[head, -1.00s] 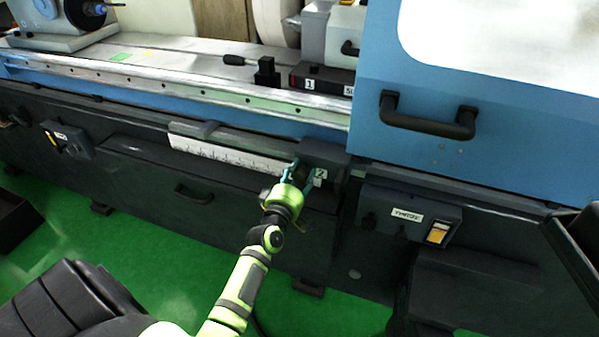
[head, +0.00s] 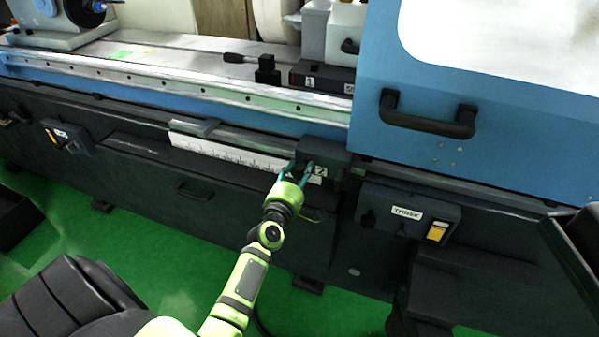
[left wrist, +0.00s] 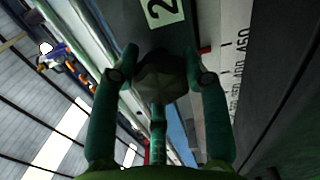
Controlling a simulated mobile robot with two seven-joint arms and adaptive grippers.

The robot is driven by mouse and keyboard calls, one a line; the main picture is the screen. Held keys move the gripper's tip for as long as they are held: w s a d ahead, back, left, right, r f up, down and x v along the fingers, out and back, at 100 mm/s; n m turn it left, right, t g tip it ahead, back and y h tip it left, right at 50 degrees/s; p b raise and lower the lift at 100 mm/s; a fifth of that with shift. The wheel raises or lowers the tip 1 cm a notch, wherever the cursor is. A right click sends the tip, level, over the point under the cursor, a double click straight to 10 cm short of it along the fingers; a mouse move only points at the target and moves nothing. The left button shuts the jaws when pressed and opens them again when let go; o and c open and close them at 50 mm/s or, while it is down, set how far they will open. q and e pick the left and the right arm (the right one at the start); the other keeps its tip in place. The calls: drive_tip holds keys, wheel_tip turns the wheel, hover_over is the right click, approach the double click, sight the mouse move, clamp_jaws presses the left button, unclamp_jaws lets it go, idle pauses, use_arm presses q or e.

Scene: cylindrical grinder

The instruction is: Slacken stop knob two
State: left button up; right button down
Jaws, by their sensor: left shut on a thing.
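Stop knob two is a dark, faceted knob (left wrist: 160,78) between the fingers in the left wrist view. It sits on the dark stop block (head: 325,155) on the machine's front rail. A white label with a "2" (left wrist: 164,8) is on the block beside it. My left gripper (head: 298,171) is shut on the knob, with one green finger on each side. In the head view the fingers mostly hide the knob. The left wrist view shows the fingers (left wrist: 160,72) close up. My right gripper is not in view.
A white scale (head: 225,153) runs along the rail left of the block. A blue door with a black handle (head: 428,118) stands above right. A "TAILSTOCK"-like, hard-to-read labelled box (head: 385,212) is below right.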

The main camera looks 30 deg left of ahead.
use_arm(q)
drive_tip(key=shift+d+f, duration=0.1)
drive_tip(key=shift+d, duration=0.15)
drive_tip(key=o, duration=1.2)
drive_tip(key=shift+w, duration=0.1)
drive_tip(key=shift+c, duration=0.2)
drive_tip(key=v, duration=1.2)
drive_tip(key=s+d+f+m+g+h, duration=0.2)
drive_tip(key=s+d+f+m, duration=0.15)
drive_tip(key=f, duration=0.65)
drive_tip(key=s+d+f+m+g+h, duration=0.1)
drive_tip(key=s+d+f+m+g, duration=0.15)
drive_tip(key=f+m, duration=0.45)
drive_tip(key=s+d+f+m+g+h, duration=0.2)
drive_tip(key=s+d+f+g, duration=0.15)
drive_tip(key=f, duration=0.85)
drive_tip(key=s+f+m+g, duration=0.4)
drive_tip(key=s+f+m, duration=0.2)
drive_tip(key=s, duration=0.8)
drive_tip(key=s+f+m+g, duration=0.4)
drive_tip(key=s+f+m, duration=0.3)
drive_tip(key=s+f, duration=0.4)
drive_tip(key=s, duration=0.3)
drive_tip(key=shift+s+y, duration=0.25)
drive_tip(key=shift+y, duration=0.05)
